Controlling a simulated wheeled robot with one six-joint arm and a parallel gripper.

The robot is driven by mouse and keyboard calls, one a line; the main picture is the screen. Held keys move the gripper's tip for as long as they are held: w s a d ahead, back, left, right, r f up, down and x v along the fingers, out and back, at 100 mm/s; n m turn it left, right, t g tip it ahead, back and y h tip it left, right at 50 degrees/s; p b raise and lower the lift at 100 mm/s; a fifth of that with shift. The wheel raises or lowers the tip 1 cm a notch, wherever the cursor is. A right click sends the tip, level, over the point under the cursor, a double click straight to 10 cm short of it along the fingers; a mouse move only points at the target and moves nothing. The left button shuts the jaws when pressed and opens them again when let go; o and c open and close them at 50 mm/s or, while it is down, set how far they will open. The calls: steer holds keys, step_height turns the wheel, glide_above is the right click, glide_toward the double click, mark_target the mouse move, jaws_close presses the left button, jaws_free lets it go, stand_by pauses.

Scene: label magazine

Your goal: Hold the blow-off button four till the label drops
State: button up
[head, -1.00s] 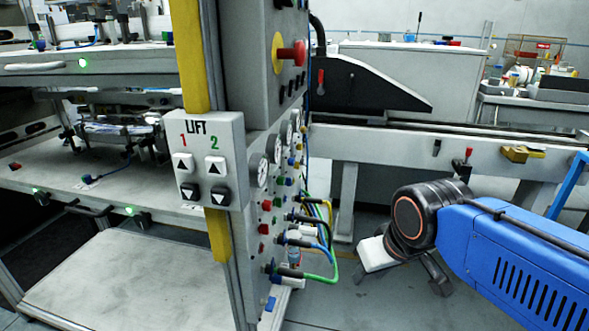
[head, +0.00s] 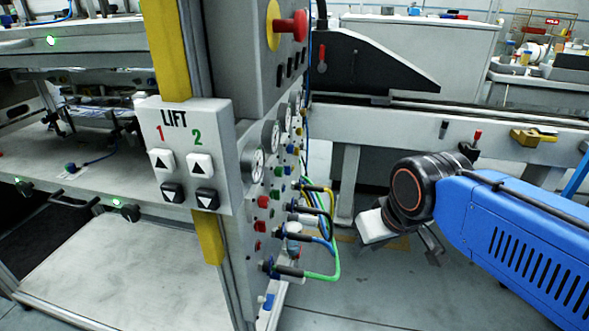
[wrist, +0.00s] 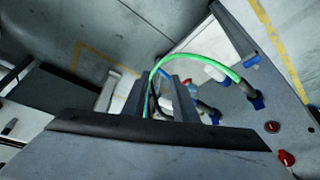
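The machine's side panel (head: 262,225) stands left of my arm in the head view. It carries red, green and blue buttons and plugged-in hoses. I cannot read a number four on any button, and no label can be made out. Two red buttons, one of them a red button (wrist: 286,158), show at lower right in the wrist view. My gripper (wrist: 160,85) is open and empty, its two grey fingers apart. A green hose (wrist: 200,60) and a blue one pass beyond the fingers.
A LIFT box (head: 182,150) with arrow buttons 1 and 2 is fixed to the yellow post (head: 170,60). A red emergency knob (head: 293,25) sits above. Looped hoses (head: 325,235) stick out from the panel towards my arm. Grey floor (head: 350,300) is clear below.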

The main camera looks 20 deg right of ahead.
jaws_close()
stand_by(1.5)
